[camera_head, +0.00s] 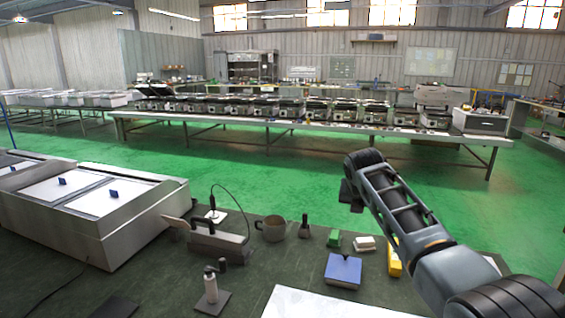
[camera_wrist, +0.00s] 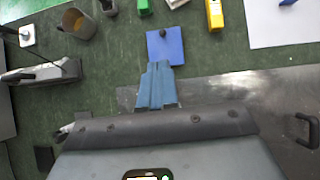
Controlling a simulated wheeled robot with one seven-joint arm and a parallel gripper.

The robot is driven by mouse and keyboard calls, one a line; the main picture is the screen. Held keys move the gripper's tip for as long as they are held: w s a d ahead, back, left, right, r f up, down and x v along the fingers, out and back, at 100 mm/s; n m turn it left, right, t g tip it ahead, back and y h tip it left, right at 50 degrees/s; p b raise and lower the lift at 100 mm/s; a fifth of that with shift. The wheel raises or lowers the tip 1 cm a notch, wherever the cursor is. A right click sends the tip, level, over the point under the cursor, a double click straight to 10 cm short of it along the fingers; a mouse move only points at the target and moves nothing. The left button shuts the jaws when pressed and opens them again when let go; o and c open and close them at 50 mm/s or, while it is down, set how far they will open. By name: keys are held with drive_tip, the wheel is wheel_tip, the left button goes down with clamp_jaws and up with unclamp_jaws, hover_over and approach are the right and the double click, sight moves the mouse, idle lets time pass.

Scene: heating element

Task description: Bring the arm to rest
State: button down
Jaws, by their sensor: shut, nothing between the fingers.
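My arm (camera_head: 400,210) rises from the lower right corner of the head view and reaches up and left over the bench. Its far end, a dark rounded wrist, is raised above the bench, with a dark flat part below it. My gripper (camera_wrist: 158,66) shows in the wrist view as two blue-grey fingers pressed together. It is shut and empty. In that view the fingertips overlap the near edge of a blue block with a dark knob (camera_wrist: 176,50). The block also lies on the bench in the head view (camera_head: 342,273); I cannot tell the height between them.
A large metal unit (camera_head: 110,235) stands left. The air around my wrist looks clear.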

drive_tip(key=s+a+f+m+t+y, duration=0.1)
drive_tip(key=s+a+f+m, duration=0.2)
drive_tip(key=s+f, duration=0.55)
drive_tip(key=s+a+f+m+t+y, duration=0.15)
drive_tip(key=s+f+m, duration=0.35)
drive_tip(key=f, duration=0.6)
drive_tip(key=s+a+f+m+t, duration=0.1)
drive_tip(key=s+f+m, duration=0.3)
drive_tip(key=s, duration=0.6)
drive_tip(key=s+f+m, duration=0.3)
drive_tip(key=s+f, duration=0.1)
drive_tip(key=s, duration=0.7)
drive_tip(key=s+d+r+m+t, duration=0.15)
drive_tip(key=s+r+m, duration=0.3)
drive_tip(key=s, duration=0.75)
drive_tip(key=s+d+r+m+t, duration=0.1)
drive_tip(key=s+d+r+m, duration=0.3)
drive_tip(key=s, duration=0.8)
drive_tip(key=s+d+r+m+t, duration=0.1)
drive_tip(key=s+r+m+t, duration=0.1)
drive_tip(key=s+r+m, duration=1)
wheel_tip(320, 180, down, 18)
drive_tip(key=s+n+b, duration=0.1)
drive_tip(key=n+b, duration=0.2)
drive_tip(key=b, duration=2)
wheel_tip(320, 180, up, 15)
drive_tip(key=p, duration=1.5)
drive_tip(key=shift+h, duration=0.35)
drive_tip(key=shift+d, duration=0.1)
